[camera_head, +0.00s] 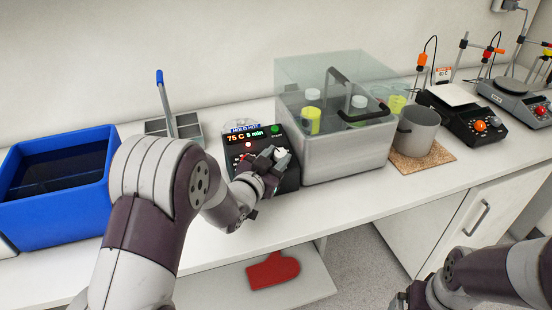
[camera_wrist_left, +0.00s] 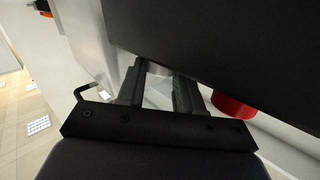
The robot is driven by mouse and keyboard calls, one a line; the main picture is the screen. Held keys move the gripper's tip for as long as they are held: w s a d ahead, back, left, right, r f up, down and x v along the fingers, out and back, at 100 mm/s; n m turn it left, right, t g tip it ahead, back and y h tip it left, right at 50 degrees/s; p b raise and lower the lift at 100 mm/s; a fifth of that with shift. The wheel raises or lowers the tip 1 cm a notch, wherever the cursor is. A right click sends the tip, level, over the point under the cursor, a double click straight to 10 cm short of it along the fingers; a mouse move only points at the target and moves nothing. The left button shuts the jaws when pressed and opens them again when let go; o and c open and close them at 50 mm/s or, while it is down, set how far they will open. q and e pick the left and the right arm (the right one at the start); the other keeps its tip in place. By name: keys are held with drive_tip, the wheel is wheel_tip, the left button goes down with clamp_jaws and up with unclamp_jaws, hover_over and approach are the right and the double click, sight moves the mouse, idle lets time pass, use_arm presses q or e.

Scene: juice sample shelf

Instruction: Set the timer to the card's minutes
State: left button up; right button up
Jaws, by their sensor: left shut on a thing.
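The black control box (camera_head: 236,152) stands against the front left of the clear-lidded bath. Its lit display (camera_head: 245,134) shows an orange 75 C and a small green minutes figure too blurred to read surely. A card with blue print (camera_head: 243,128) sits at its top. My left gripper (camera_head: 277,158) is at the box's front face, shut on a grey knob, which shows between the fingers in the left wrist view (camera_wrist_left: 152,66). A red knob (camera_wrist_left: 232,106) is beside the fingers, apart from them. My right arm is at the lower right; its jaws cannot be made out.
The bath (camera_head: 345,150) holds yellow-green bottles with white caps under a clear lid. A blue bin (camera_head: 60,215) and a grey divided holder (camera_head: 190,128) are at left. A red mitt (camera_head: 273,271) lies below.

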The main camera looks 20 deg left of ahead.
use_arm(q)
drive_tip(key=o, duration=0.9)
drive_tip(key=shift+o, duration=0.7)
drive_tip(key=shift+d, duration=0.15)
drive_tip(key=shift+r, duration=0.1)
